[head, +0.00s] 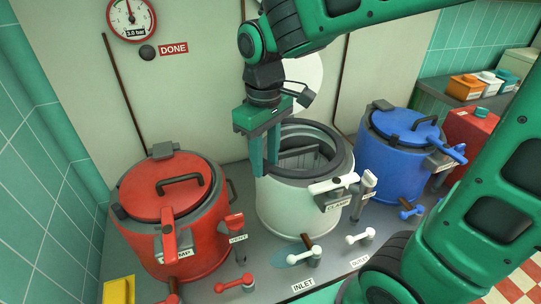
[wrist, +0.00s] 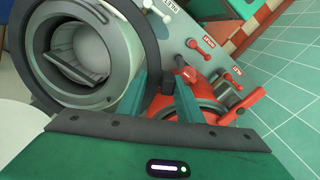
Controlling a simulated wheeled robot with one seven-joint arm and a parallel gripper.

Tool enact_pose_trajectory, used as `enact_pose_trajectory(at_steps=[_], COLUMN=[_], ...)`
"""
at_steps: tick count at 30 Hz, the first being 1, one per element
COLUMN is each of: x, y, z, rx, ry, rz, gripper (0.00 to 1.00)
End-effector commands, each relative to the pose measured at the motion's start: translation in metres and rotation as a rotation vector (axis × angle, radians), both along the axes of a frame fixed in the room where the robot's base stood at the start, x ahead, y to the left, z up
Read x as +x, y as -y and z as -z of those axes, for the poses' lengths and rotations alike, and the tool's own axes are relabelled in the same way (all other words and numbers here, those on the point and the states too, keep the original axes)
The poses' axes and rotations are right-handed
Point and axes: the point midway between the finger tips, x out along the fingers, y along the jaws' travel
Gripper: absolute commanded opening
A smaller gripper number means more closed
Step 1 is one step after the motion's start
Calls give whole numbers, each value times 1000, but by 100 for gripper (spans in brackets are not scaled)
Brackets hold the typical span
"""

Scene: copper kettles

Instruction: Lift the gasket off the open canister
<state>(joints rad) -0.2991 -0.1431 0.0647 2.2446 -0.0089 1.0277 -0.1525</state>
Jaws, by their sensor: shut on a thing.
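The open canister (head: 290,209) is white and stands between a red and a blue one. Its round mouth faces up, with grey fins inside. The gasket (head: 346,160) is a thick dark ring at the mouth. In the wrist view the gasket (wrist: 150,48) passes around the canister's grey rim (wrist: 128,50), with a dark tab at its near side. My gripper (head: 265,168) points down at the left of the mouth. In the wrist view my gripper (wrist: 163,82) is shut on that tab. I cannot tell whether the gasket touches the rim or sits just above it.
A closed red canister (head: 190,230) stands close on the left and a closed blue canister (head: 385,170) on the right. A white clamp (head: 333,185) is at the white canister's front. Small valve handles line the bench front. A pressure gauge (head: 131,17) hangs on the wall.

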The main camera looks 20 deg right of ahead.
Motion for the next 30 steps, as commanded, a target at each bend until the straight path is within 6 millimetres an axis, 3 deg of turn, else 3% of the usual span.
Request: enact_pose_trajectory(at_steps=[7,30], x=[-8,-9], y=[-9,-9], z=[-16,-69], rx=[1,0], ry=[3,1], rz=[1,0], gripper=[5,5])
